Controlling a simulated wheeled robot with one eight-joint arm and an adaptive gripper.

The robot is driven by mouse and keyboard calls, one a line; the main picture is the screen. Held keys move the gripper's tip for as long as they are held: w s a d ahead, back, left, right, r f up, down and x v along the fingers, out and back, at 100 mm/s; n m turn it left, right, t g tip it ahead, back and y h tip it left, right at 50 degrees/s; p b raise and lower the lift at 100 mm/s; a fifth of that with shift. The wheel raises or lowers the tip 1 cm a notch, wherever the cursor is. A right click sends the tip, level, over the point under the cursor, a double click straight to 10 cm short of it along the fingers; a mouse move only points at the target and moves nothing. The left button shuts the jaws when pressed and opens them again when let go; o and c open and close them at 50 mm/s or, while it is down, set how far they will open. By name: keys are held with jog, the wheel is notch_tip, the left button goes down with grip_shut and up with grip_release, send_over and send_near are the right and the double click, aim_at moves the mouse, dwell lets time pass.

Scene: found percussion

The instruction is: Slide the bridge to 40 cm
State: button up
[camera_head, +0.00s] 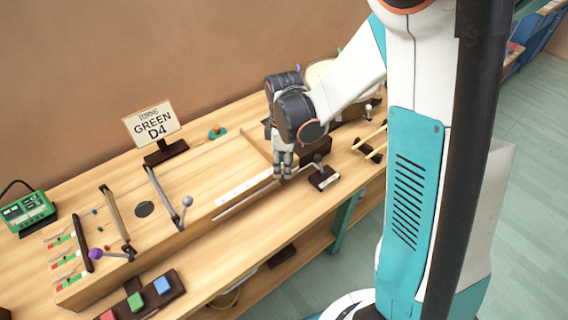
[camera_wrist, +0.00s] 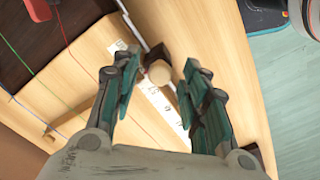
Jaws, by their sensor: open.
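The bridge (camera_head: 257,146) is a thin pale wooden bar lying across the top of the long wooden string box (camera_head: 205,180). In the wrist view the bar (camera_wrist: 78,112) crosses the coloured strings and runs toward a round pale knob (camera_wrist: 159,72) by a dark block. Whether bar and knob join is hidden by a finger. My gripper (camera_head: 283,172) is low over the box's front edge. In the wrist view its fingers (camera_wrist: 160,80) are open, one on each side of the knob. A white scale strip (camera_wrist: 160,107) with small marks runs beneath; its numbers are hard to read.
A small dark stand with a ball-ended lever (camera_head: 322,177) is close to the right of my gripper. A sign reading GREEN D4 (camera_head: 153,122) stands behind the box. A green meter (camera_head: 27,211) is at far left.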

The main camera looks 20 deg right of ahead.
grip_shut()
jog(key=s+a, duration=0.2)
jog(key=a, duration=0.5)
jog(key=s+a, duration=0.2)
jog(key=a, duration=0.5)
jog(key=shift+s+a, duration=0.15)
jog(key=shift+s, duration=0.15)
grip_release()
